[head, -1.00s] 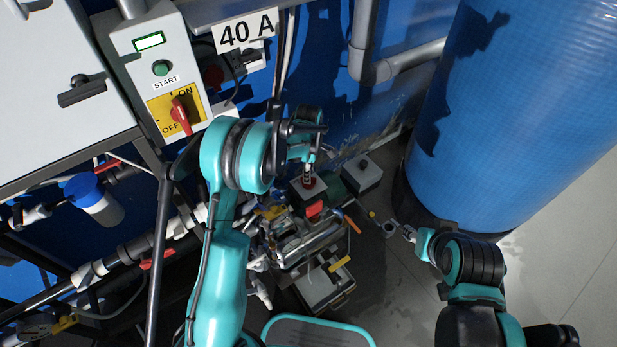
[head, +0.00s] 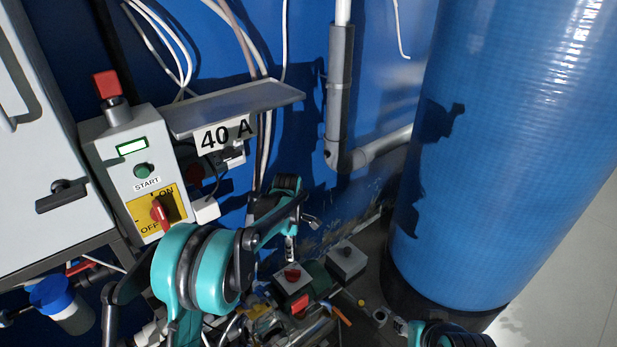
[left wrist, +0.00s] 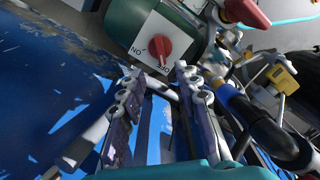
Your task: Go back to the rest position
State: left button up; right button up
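My left gripper (head: 290,248) points down above a small box with a red rotary knob (head: 292,274), in the lower middle of the head view. In the left wrist view the left gripper (left wrist: 160,78) shows two fingers spread apart with nothing between them. The red knob (left wrist: 158,48) on its white plate lies just beyond the fingertips, and a gap seems to separate them. My right gripper (head: 399,326) shows only in part at the bottom edge of the head view; its finger state is too small to tell.
A control box with a START button (head: 144,171) and red ON/OFF switch (head: 158,213) stands left. A 40 A sign (head: 224,134) hangs under a shelf. A large blue tank (head: 500,170) fills the right. Pipes and valves crowd the area below my left arm.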

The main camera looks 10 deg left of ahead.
pick_arm(q)
jog(key=s+a+r+m+t, duration=0.3)
jog(key=s+r+m, duration=0.5)
jog(key=s+r, duration=0.4)
jog(key=s+a+m+t, duration=0.2)
jog(key=s+m+t, duration=0.2)
jog(key=s+m, duration=0.6)
jog(key=s, duration=0.5)
jog(key=shift+s, duration=0.15)
jog(key=shift+r, duration=0.1)
